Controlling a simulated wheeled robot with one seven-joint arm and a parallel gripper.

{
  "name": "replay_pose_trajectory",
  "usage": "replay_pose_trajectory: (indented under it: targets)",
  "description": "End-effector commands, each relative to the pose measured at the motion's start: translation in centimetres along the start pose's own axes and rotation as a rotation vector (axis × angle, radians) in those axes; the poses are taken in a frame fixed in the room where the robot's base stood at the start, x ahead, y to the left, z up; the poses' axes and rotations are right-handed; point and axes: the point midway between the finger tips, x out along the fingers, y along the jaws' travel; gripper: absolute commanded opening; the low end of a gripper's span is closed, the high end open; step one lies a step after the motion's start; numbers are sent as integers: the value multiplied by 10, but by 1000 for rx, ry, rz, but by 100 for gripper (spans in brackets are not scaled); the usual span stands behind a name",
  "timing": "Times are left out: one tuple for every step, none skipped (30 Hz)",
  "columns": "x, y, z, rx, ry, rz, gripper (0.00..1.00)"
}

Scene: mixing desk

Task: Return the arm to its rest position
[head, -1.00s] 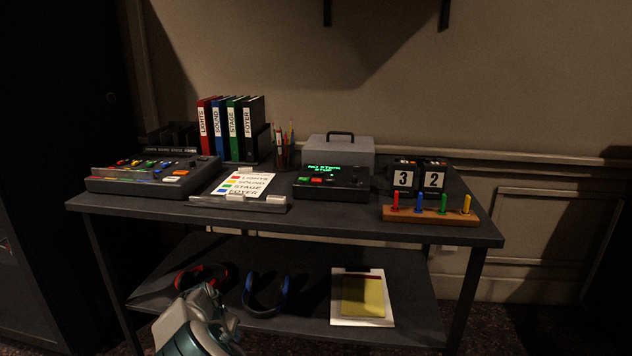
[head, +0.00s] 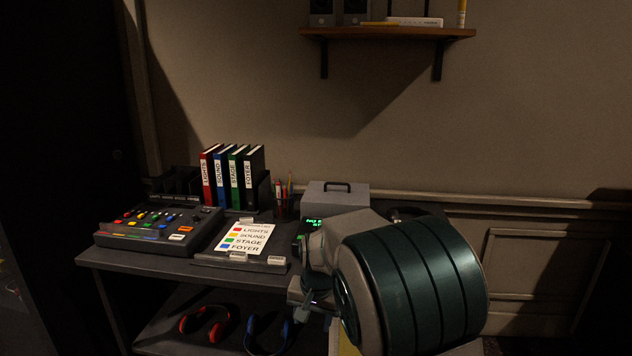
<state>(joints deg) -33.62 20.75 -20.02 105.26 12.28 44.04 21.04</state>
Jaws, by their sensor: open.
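My arm, a dark green and grey rounded link, fills the lower right of the head view, close to the camera. My gripper (head: 308,299) shows small at the left side of the arm, in front of the desk's front edge. It is open, and I see nothing held in it. Part of it is hidden by the arm.
The desk (head: 120,259) carries a mixing console (head: 160,228), a label card (head: 245,239), several binders (head: 232,180), a pencil cup (head: 283,207) and a grey box (head: 335,197). Headphones lie on the lower shelf (head: 170,325). A wall shelf (head: 390,33) hangs above. My arm hides the desk's right side.

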Motion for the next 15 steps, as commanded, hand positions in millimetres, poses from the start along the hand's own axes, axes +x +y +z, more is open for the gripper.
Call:
replay_pose_trajectory:
  targets:
    - [-38,14,2,2,-1,-14,52]
    - [-52,21,5,-4,-3,-19,52]
    - [-71,32,10,-11,-5,-24,52]
    - [-84,39,14,-16,-6,-28,52]
    - [-97,46,19,-24,-7,-32,52]
    - [-114,56,25,-32,-7,-35,52]
    - [-127,63,30,-41,-5,-37,52]
    - [-140,70,35,-47,-4,-39,52]
    - [-156,79,42,-59,-1,-40,52]
    - [-168,86,48,-67,2,-40,52]
    - [-179,93,54,-75,4,-39,52]
    - [-194,101,63,-88,9,-38,52]
    - [-205,107,69,-97,13,-35,52]
    - [-216,113,76,-108,17,-32,52]
    - [-229,122,85,-119,24,-27,52]
